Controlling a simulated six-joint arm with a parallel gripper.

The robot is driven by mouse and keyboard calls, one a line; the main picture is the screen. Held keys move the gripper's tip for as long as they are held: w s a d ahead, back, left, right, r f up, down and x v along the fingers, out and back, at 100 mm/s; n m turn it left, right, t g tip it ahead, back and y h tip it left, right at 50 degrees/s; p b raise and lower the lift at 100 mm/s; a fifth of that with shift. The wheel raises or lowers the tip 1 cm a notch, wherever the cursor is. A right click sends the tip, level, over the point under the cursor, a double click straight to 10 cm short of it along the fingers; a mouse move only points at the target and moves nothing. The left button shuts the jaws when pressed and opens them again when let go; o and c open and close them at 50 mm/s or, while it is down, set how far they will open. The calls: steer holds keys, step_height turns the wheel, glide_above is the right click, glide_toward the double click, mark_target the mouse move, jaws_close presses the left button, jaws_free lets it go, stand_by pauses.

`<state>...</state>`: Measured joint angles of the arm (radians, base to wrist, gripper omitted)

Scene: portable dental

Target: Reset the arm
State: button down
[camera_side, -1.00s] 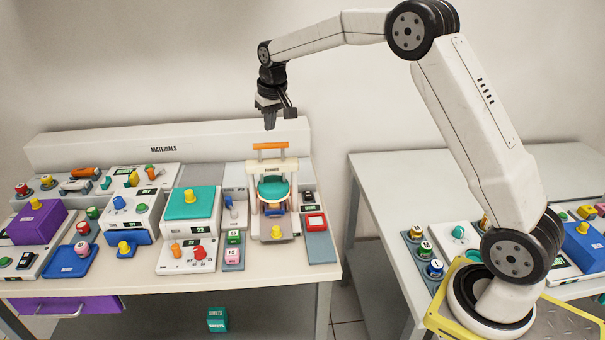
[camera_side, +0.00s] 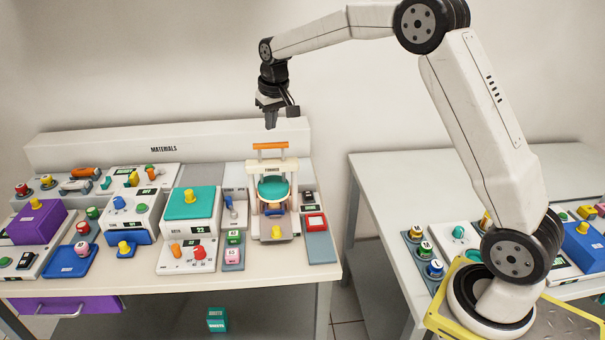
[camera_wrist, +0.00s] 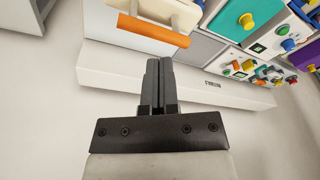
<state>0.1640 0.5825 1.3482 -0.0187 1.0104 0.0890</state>
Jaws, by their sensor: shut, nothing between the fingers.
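My gripper (camera_side: 271,122) hangs from my raised arm, pointing down, a little above the orange-handled former (camera_side: 272,190) on the materials bench. Its dark fingers are together and hold nothing. In the wrist view my gripper (camera_wrist: 159,62) shows its two fingers side by side, with the former's orange handle (camera_wrist: 153,31) close beyond the tips. There is a visible gap between the fingertips and the handle in the side view.
The materials bench (camera_side: 150,290) carries a teal-topped bath unit (camera_side: 190,204), a purple box (camera_side: 38,220) and several small devices. A second table (camera_side: 395,175) stands at right with labelled jars. The air above the bench is clear.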

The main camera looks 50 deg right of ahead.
steer(key=s+a+f+n, duration=0.1)
steer(key=s+a+f, duration=0.2)
steer(key=s, duration=0.6)
steer(key=s+a+f+n, duration=0.1)
steer(key=s+a+f, duration=0.2)
steer(key=s, duration=0.6)
steer(key=s+a+f, duration=0.3)
steer(key=s+f, duration=0.1)
steer(key=s, duration=0.5)
steer(key=shift+s+a+f+n+y, duration=0.25)
steer(key=shift+s+f+n+y, duration=0.05)
steer(key=shift+f+n, duration=0.1)
